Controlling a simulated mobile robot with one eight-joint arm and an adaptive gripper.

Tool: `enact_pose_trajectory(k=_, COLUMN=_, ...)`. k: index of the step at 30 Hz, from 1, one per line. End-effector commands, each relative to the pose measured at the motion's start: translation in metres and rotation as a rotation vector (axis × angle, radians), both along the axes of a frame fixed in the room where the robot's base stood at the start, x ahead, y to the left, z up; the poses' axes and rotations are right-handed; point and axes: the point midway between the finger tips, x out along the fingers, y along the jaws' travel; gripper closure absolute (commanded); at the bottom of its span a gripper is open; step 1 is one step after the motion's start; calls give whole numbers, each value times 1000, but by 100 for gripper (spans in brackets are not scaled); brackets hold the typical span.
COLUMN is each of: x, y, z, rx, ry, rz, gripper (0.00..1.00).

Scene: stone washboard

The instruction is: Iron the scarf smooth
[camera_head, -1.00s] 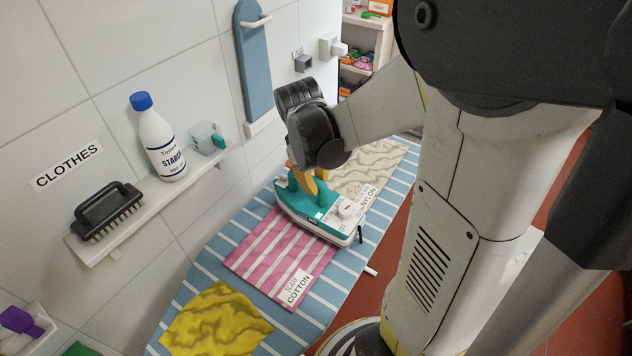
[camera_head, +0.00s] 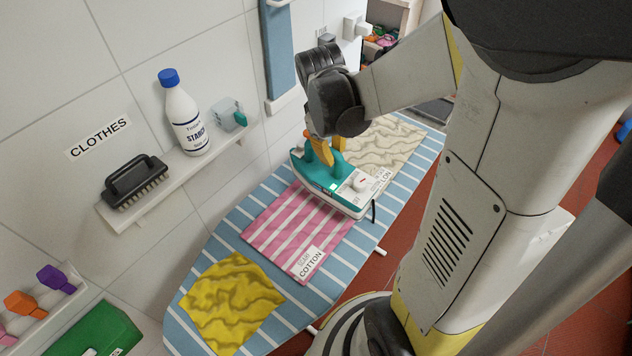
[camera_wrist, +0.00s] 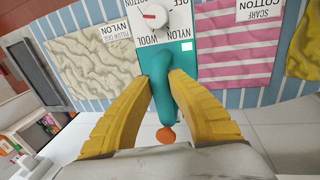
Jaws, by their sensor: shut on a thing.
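The scarf (camera_head: 290,225) is a pink and white striped cloth tagged cotton, lying flat on the ironing board (camera_head: 222,232) with no clear wrinkles in its visible part. It also shows in the wrist view (camera_wrist: 235,45). My gripper (camera_head: 326,150) is shut on the teal handle of the iron (camera_head: 330,182); in the wrist view its yellow fingers (camera_wrist: 165,80) flank the handle. The iron is at the scarf's far end, partly hiding it and the beige cloth's near edge. I cannot tell whether its sole touches cloth. Its dial (camera_wrist: 153,16) has a red mark pointing left.
A wrinkled beige cloth (camera_head: 378,150) tagged nylon lies beyond the iron. A wrinkled yellow cloth (camera_head: 230,300) lies at the near end. A wall shelf (camera_head: 190,172) at left holds a brush (camera_head: 133,182), a starch bottle (camera_head: 186,118) and a clear cup (camera_head: 228,114).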

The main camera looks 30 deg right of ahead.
Motion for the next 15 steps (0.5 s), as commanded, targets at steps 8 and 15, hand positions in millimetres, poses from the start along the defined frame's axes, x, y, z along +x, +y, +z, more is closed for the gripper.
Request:
enact_pose_trajectory(k=8, x=30, y=10, z=13, rx=-2, ry=-1, rz=3, gripper=100)
enact_pose_trajectory(k=15, x=34, y=12, z=2, rx=-2, ry=0, rz=1, gripper=100)
